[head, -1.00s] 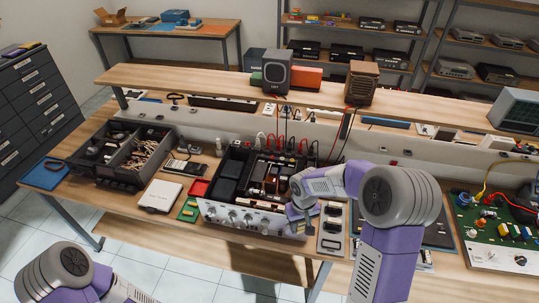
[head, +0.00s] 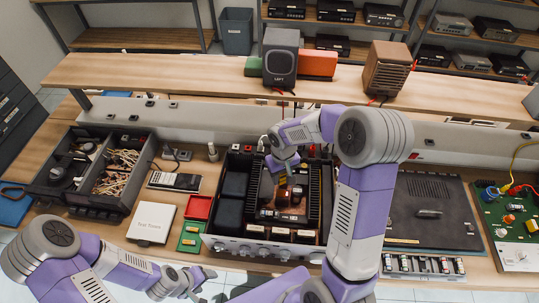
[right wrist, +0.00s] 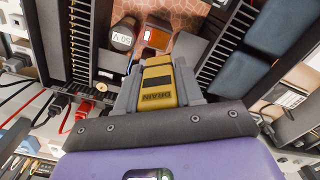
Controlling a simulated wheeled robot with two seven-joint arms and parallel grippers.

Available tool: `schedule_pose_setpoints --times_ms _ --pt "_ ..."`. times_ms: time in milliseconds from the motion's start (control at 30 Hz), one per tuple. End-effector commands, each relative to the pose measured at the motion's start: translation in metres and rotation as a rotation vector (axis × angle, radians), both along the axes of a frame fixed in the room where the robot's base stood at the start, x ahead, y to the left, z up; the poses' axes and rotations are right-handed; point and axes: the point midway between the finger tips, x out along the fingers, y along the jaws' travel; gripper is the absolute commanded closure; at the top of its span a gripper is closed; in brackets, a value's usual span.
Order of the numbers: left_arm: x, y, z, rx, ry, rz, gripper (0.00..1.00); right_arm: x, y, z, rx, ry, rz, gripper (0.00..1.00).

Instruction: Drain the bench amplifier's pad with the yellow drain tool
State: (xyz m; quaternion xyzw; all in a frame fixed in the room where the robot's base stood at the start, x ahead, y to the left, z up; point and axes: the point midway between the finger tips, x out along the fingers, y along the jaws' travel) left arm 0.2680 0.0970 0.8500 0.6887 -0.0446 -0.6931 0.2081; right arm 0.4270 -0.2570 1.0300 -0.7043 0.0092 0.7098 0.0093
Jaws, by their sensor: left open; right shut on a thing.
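The bench amplifier (head: 262,249) stands open-topped on the bench, its silver knobbed front facing me. Inside are black heat-sink fins, dark boxes on the left and an orange-brown board (right wrist: 185,15). My right gripper (head: 284,167) is over the amplifier's interior, toward its back. It is shut on the yellow drain tool (right wrist: 158,84), marked DRAIN in the right wrist view. The tool's tip is hidden there, so I cannot tell whether it touches the pad. A dark can marked 50V (right wrist: 122,36) and an orange-topped part (right wrist: 157,37) are just beyond it. My left gripper (head: 203,282) is open and empty in front of the bench.
A white booklet (head: 153,222), red tray (head: 199,207) and green tray (head: 190,236) lie left of the amplifier. A divided dark bin (head: 118,185) is farther left. A dark mat (head: 430,205) and green board (head: 512,225) are right. A shelf (head: 190,72) spans behind; red plugs (right wrist: 82,109) line the back.

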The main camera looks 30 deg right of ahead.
Motion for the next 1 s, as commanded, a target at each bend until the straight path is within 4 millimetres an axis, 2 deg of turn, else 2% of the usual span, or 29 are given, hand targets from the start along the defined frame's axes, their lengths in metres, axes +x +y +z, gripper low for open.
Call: schedule_pose_setpoints --times_ms 267,800,1000 --pt "-0.001 0.000 -0.006 -0.001 0.003 0.000 0.37 0.000 0.000 -0.007 0.000 0.000 -0.001 0.93" --pt "-0.001 0.000 -0.042 0.000 0.002 0.000 0.37 -0.001 0.000 -0.057 0.000 0.000 0.000 0.93" --pt "-0.001 0.000 -0.051 0.000 0.002 0.000 0.37 -0.001 0.000 -0.068 0.000 -0.001 0.001 0.93"
